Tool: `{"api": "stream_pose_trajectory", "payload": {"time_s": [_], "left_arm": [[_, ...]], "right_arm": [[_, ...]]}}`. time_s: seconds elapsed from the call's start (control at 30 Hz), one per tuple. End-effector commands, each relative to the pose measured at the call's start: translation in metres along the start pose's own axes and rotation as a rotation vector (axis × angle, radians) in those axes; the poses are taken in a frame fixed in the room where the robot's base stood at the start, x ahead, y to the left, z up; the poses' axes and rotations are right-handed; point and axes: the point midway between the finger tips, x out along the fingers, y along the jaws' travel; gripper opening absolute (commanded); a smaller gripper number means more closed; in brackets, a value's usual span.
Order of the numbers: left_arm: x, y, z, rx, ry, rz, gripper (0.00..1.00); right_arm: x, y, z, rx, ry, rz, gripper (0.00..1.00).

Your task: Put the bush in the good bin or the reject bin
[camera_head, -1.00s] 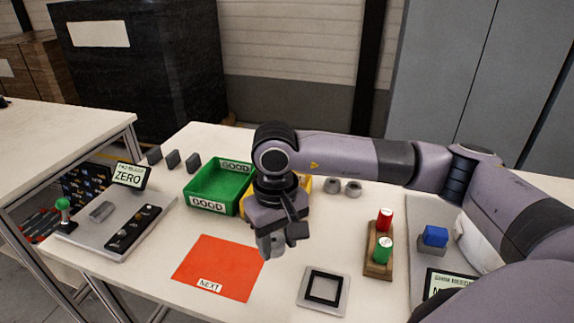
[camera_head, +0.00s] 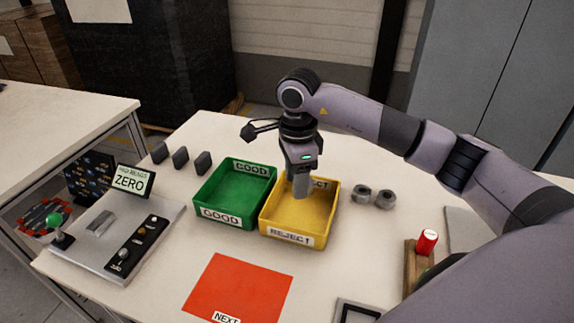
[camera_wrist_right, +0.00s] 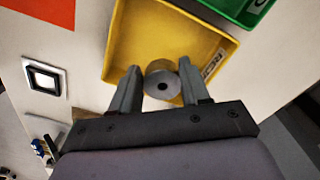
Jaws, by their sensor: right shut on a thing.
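My right gripper (camera_head: 301,182) is over the yellow bin labelled REJECT (camera_head: 325,222), pointing down. In the right wrist view the gripper (camera_wrist_right: 162,88) is shut on a grey round bush (camera_wrist_right: 163,78) with a dark hole in its end face. The yellow bin also shows in the wrist view (camera_wrist_right: 150,35), behind the bush, and its visible floor is bare. I cannot tell how high the bush is above that floor. The green bin labelled GOOD (camera_head: 236,194) stands directly left of the yellow bin and looks empty. My left gripper is not in view.
An orange mat marked NEXT (camera_head: 238,285) lies in front. A gauge with a ZERO display (camera_head: 131,181) is at left. Red and green cylinders in a holder (camera_head: 427,242) are at right, partly hidden by my arm.

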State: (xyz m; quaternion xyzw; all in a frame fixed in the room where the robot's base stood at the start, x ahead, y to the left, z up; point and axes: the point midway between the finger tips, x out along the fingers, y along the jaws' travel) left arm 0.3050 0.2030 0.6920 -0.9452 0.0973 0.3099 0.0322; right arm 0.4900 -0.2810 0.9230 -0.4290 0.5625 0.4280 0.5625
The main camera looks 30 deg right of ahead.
Motion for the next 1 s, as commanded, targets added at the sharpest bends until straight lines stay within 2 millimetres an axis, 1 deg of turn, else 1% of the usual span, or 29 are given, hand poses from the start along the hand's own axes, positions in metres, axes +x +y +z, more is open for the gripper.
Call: {"api": "stream_pose_trajectory", "payload": {"time_s": [0.13, 0.37, 0.8, 1.0], "left_arm": [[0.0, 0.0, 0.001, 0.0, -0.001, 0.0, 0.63], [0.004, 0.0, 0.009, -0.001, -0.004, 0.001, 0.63], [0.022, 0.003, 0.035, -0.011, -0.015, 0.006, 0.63], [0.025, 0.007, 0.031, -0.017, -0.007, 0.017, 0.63]], "right_arm": [[0.001, -0.002, -0.002, 0.068, 0.0, 0.003, 0.13], [0.012, -0.002, -0.002, 0.075, 0.0, 0.003, 0.13], [0.059, -0.002, -0.002, 0.073, 0.0, 0.003, 0.13], [0.07, -0.002, -0.003, 0.073, 0.001, 0.002, 0.13]]}}
